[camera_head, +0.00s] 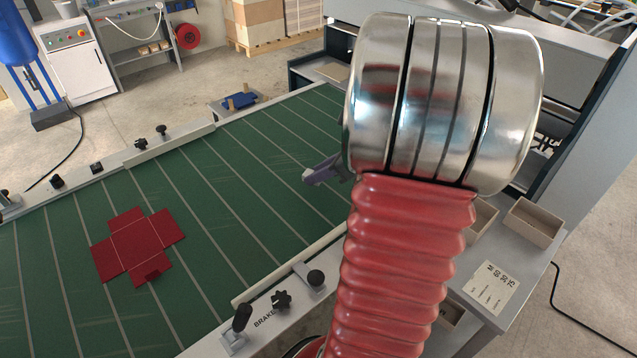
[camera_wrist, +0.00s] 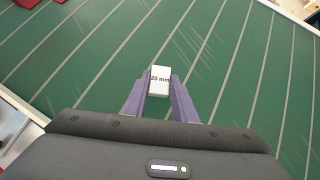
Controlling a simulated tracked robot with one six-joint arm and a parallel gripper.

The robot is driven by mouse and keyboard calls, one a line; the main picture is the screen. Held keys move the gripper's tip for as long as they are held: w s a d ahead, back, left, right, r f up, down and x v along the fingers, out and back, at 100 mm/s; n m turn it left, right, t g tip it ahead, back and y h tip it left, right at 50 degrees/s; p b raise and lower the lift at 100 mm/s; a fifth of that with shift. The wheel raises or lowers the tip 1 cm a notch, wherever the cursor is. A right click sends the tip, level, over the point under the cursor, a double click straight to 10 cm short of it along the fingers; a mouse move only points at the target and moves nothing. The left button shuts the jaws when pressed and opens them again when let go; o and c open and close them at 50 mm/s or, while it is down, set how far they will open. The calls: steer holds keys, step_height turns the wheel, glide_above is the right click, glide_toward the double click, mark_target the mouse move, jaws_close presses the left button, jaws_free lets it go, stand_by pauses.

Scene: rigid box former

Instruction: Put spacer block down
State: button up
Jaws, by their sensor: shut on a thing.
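My gripper (camera_wrist: 159,100) is shut on a white spacer block (camera_wrist: 160,77) marked "20 mm" in the wrist view. The block sits between the tips of the two purple fingers, with green belt behind it. Whether it touches the belt cannot be told. In the head view my gripper (camera_head: 322,171) shows only in part, as a purple finger left of my arm. My silver and red arm hides the rest. A small pale patch at the fingertip may be the block.
The green belt (camera_head: 230,190) with pale lines is mostly bare. A red cross-shaped blank (camera_head: 137,246) lies on its left part. Black knobs and a lever (camera_head: 242,316) stand on the near rail. Beige bins (camera_head: 533,222) and a size card (camera_head: 491,288) are at the right.

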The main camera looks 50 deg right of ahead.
mark_target(310, 190)
steer(key=shift+f, duration=0.1)
steer(key=shift+f, duration=1.8)
steer(key=shift+s+f, duration=0.1)
steer(key=shift+f, duration=0.2)
steer(key=o, duration=1.1)
steer(key=shift+c, duration=0.2)
steer(key=shift+s+r, duration=0.1)
steer(key=shift+r, duration=0.2)
steer(key=v, duration=1.1)
steer(key=shift+s+d+r, duration=0.15)
steer(key=shift+s+r, duration=0.05)
steer(key=shift+r, duration=0.15)
